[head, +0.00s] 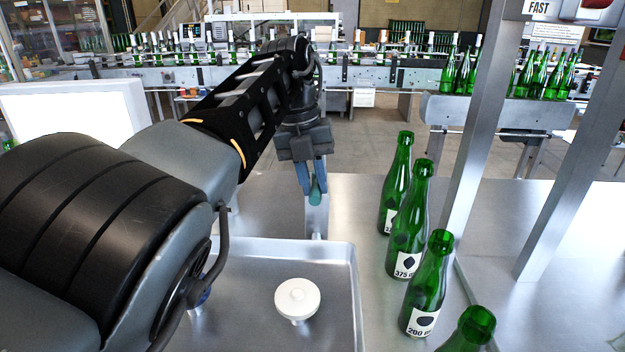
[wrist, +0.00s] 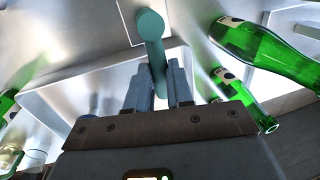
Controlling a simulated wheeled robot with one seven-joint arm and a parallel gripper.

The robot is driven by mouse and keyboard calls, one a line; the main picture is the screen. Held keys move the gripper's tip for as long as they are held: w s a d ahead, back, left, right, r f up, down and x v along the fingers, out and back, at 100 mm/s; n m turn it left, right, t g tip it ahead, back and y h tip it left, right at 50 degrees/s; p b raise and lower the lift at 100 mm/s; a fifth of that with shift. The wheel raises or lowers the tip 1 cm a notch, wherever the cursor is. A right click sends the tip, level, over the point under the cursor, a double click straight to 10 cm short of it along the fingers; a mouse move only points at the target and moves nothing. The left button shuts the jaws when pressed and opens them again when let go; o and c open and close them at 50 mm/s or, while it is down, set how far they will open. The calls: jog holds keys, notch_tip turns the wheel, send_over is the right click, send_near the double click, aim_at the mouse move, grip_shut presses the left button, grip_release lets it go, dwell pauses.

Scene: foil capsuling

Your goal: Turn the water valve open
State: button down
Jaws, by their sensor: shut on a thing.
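The water valve's teal handle (head: 316,191) shows below my gripper in the head view, against a metal post behind the sink. In the wrist view the same handle (wrist: 151,27) has a rounded end and runs down between the fingers. My gripper (head: 312,184) points down with its bluish fingers on either side of the handle. In the wrist view the gripper (wrist: 158,72) is shut on the handle's shaft. The fingers and wrist hide part of the valve.
A shallow metal sink (head: 354,275) holds a white round-topped piece (head: 297,297). Several green bottles stand in a row to the right, including one near the gripper (head: 397,186). A metal upright (head: 478,125) rises beyond them. A bottle conveyor (head: 250,78) runs across the back.

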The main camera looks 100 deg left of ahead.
jog(key=shift+r, duration=0.1)
jog(key=c, duration=1)
grip_release()
notch_tip(320, 180, up, 8)
jog(key=s+b, duration=0.1)
jog(key=shift+s+f, duration=0.2)
jog(key=shift+s, duration=0.05)
jog(key=shift+f, duration=0.1)
